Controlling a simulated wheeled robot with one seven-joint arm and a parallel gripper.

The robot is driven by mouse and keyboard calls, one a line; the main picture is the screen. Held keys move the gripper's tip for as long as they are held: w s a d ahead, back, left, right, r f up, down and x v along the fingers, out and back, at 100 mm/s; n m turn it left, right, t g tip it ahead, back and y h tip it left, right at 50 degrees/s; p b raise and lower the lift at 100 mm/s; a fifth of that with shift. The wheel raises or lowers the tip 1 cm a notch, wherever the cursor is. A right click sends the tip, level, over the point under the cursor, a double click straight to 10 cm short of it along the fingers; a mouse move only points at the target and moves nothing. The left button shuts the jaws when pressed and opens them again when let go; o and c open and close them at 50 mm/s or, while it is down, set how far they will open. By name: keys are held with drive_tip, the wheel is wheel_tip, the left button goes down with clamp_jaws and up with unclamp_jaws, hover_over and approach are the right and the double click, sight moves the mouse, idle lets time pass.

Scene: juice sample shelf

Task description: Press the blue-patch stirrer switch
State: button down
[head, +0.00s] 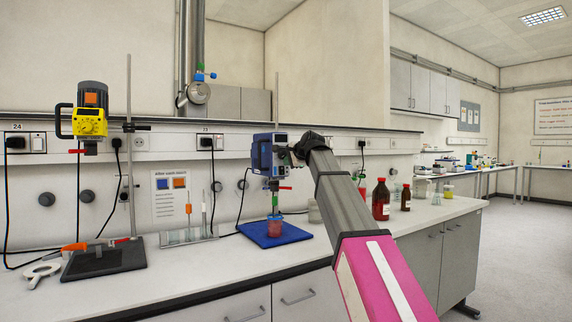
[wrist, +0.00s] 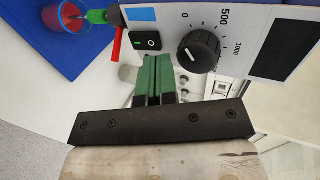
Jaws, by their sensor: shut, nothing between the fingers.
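The blue stirrer (head: 262,152) stands over a blue mat (head: 256,240) at mid-bench. In the wrist view its white panel carries a blue patch (wrist: 141,14), a black rocker switch (wrist: 148,42) with a green side and an "O" mark, and a large black dial (wrist: 198,50). My gripper (wrist: 158,60) is shut and empty, its green fingertips just below the switch in the picture. A small gap shows there; depth is hard to judge. In the head view my dark wrist is at the stirrer's right side, and the fingertips are not clear.
A yellow stirrer (head: 91,124) with an orange patch hangs on a stand at the left. A red beaker (head: 274,227) sits below the blue stirrer. Brown bottles (head: 381,203) stand to the right. A rack with tubes (head: 187,237) stands left of the mat.

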drive_tip(key=r+v, duration=0.1)
drive_tip(key=v, duration=1)
drive_tip(key=shift+w+a+r, duration=0.15)
drive_tip(key=shift+w+r, duration=0.05)
